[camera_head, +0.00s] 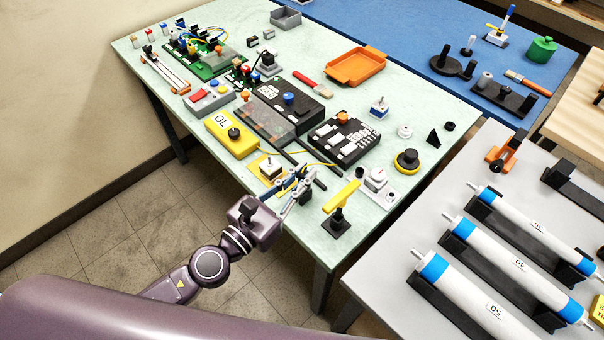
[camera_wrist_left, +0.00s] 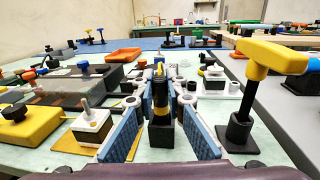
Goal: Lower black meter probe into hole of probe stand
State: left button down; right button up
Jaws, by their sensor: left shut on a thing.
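My left gripper (camera_head: 303,184) reaches over the near edge of the pale green table, its fingers shut on the black meter probe. In the left wrist view, the probe (camera_wrist_left: 160,88) stands upright between the gripper's blue-padded fingers (camera_wrist_left: 160,100) and shows black with a yellow part. A small black block, apparently the probe stand (camera_wrist_left: 161,136), is directly below the probe between the fingers. The probe's lower end meets or overlaps the block's top; I cannot tell how deep it is in the hole. The yellow meter (camera_head: 232,133) reading OL lies farther left. My right gripper is not in view.
A yellow-topped T-shaped tool (camera_head: 341,206) stands close on the right, also large in the left wrist view (camera_wrist_left: 262,58). A white block on a yellow plate (camera_head: 270,168) is close on the left. A black switch box (camera_head: 343,137) lies behind.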

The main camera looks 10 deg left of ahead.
pick_arm(q)
jog(key=c, duration=1.9)
grip_release()
jog(key=shift+s, duration=0.1)
jog(key=v, duration=1.1)
jog(key=shift+s+a, duration=0.25)
jog(key=shift+s, duration=0.1)
